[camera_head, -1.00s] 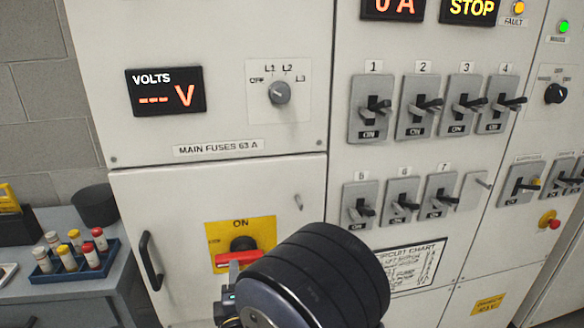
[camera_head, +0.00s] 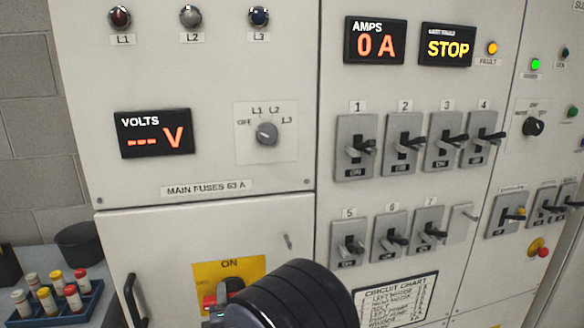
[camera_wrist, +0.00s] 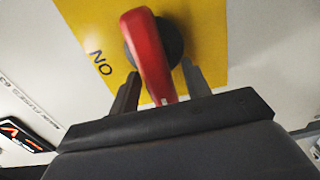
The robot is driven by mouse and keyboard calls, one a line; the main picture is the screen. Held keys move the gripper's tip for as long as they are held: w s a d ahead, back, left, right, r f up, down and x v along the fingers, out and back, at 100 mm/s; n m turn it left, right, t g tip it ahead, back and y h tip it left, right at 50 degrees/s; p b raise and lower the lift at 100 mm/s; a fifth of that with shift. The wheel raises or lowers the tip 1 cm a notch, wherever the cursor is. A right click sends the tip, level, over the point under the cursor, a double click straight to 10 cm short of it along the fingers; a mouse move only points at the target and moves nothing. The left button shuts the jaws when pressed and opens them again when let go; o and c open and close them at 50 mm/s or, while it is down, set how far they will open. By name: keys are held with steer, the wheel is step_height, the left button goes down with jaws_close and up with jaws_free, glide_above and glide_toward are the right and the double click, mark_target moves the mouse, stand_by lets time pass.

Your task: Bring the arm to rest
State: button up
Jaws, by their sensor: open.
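My gripper shows in the wrist view (camera_wrist: 158,92), its two dark fingers apart on either side of a red handle (camera_wrist: 147,50). The handle sits on a dark round hub over a yellow plate (camera_wrist: 208,25) marked ON. Whether the fingers touch the handle I cannot tell. In the head view the yellow plate (camera_head: 229,264) is on the lower left cabinet door, and my dark arm (camera_head: 290,297) covers its lower right part.
The cabinet front bears a volts display (camera_head: 156,133), a selector knob (camera_head: 266,134), rows of numbered switches (camera_head: 355,147) and a STOP display (camera_head: 447,46). A door handle (camera_head: 135,300) stands out at lower left. A bench with a blue tray of fuses (camera_head: 60,305) is at far left.

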steer(key=b+v, duration=0.2)
steer(key=v, duration=0.8)
steer(key=p+x, duration=0.2)
steer(key=x, duration=0.8)
steer(key=shift+w, duration=0.25)
steer(key=shift+s+m, duration=0.15)
steer(key=shift+m, duration=0.25)
steer(key=shift+s+r+m, duration=0.1)
steer(key=shift+r+m, duration=0.05)
steer(key=shift+m, duration=0.25)
steer(key=shift+r+m+b, duration=0.3)
steer(key=shift+m+b, duration=0.2)
steer(key=shift+m, duration=0.8)
steer(key=shift+d, duration=0.2)
